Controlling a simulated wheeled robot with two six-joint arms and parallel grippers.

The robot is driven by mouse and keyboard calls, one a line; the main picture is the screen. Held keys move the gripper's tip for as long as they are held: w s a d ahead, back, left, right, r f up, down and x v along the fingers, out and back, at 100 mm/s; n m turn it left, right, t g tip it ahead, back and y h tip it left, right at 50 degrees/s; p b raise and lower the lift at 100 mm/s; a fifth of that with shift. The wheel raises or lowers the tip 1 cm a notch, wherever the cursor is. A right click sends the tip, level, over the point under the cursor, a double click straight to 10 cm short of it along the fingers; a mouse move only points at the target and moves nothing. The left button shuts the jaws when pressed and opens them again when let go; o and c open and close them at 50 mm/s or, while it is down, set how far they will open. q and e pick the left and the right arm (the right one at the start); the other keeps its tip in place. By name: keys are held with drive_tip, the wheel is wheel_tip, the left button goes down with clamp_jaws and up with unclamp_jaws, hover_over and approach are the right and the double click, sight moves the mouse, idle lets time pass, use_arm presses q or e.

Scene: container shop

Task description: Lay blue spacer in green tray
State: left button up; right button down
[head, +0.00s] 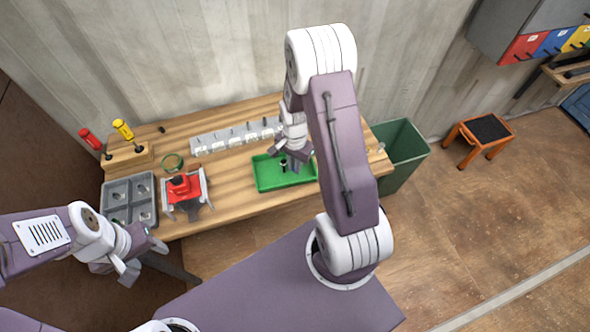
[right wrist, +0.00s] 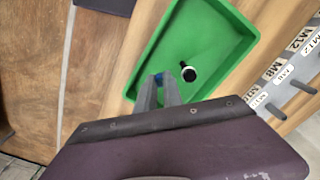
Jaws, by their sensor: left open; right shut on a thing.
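The green tray (head: 264,180) lies on the workbench; in the right wrist view its floor (right wrist: 207,35) shows below my fingers. My right gripper (head: 293,157) is over the tray, its fingers (right wrist: 166,84) close together. A small bit of the blue spacer (right wrist: 159,76) shows at the fingertips, shut between them; most of it is hidden. I cannot tell whether it touches the tray floor. A small black part with a pale end (right wrist: 188,72) is in the tray beside the fingertips. My left gripper (head: 133,268) is open and empty, off the bench's front left.
A row of labelled pegs (head: 225,139) runs behind. A green bin (head: 403,150) stands right of the bench.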

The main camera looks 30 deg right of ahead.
sight(295, 177)
drive_tip(key=f, duration=0.2)
drive_tip(key=shift+s+a+f+p, duration=0.1)
drive_tip(key=shift+s+f+p, duration=0.1)
drive_tip(key=shift+f+p, duration=0.15)
drive_tip(key=shift+w+f, duration=0.1)
drive_tip(key=shift+f, duration=0.2)
drive_tip(key=shift+w+f, duration=0.1)
drive_tip(key=c, duration=1.8)
unclamp_jaws()
drive_tip(key=shift+f, duration=0.1)
drive_tip(key=shift+c, duration=0.2)
drive_tip(key=shift+o, duration=0.4)
